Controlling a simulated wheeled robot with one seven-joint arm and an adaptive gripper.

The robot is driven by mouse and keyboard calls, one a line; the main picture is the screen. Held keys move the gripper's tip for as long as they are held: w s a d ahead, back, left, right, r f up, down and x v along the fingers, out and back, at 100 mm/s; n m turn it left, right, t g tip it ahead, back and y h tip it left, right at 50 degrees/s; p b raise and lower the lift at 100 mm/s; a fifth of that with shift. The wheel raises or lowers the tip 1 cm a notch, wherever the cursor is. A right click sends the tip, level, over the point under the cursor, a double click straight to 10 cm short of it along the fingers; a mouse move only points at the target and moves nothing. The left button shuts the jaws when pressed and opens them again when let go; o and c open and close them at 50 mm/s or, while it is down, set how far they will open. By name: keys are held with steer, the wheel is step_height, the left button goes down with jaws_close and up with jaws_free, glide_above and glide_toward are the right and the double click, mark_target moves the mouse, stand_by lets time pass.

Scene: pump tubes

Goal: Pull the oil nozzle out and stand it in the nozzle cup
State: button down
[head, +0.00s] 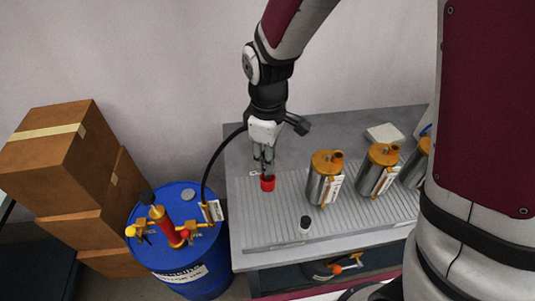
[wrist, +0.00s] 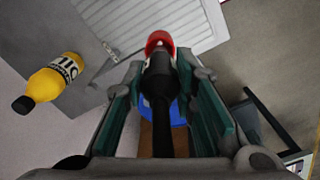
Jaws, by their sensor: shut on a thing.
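In the head view my gripper (head: 265,158) points down over the left part of the bench. It is shut on the dark oil nozzle, which shows in the wrist view as a black shaft (wrist: 160,85) between the two fingers. A black hose (head: 212,160) arcs from the blue drum up to my gripper. The red nozzle cup (head: 267,184) is directly below my fingers, on the ribbed tray. In the wrist view the cup (wrist: 159,40) is at the nozzle's far end. I cannot tell whether the tip is inside the cup or just above it.
The blue drum (head: 180,265) with a red and yellow pump (head: 164,224) stands left of the bench. Metal canisters (head: 324,180) stand right of the cup. A small black-capped bottle (head: 305,226) is in front. A yellow bottle (wrist: 55,78) shows in the wrist view.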

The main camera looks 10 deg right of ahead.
steer(key=shift+f+b, duration=0.65)
steer(key=shift+f, duration=1)
steer(key=c, duration=1.2)
jaws_free()
steer(key=shift+c, duration=0.2)
step_height(320, 180, up, 11)
steer(key=shift+r, duration=0.55)
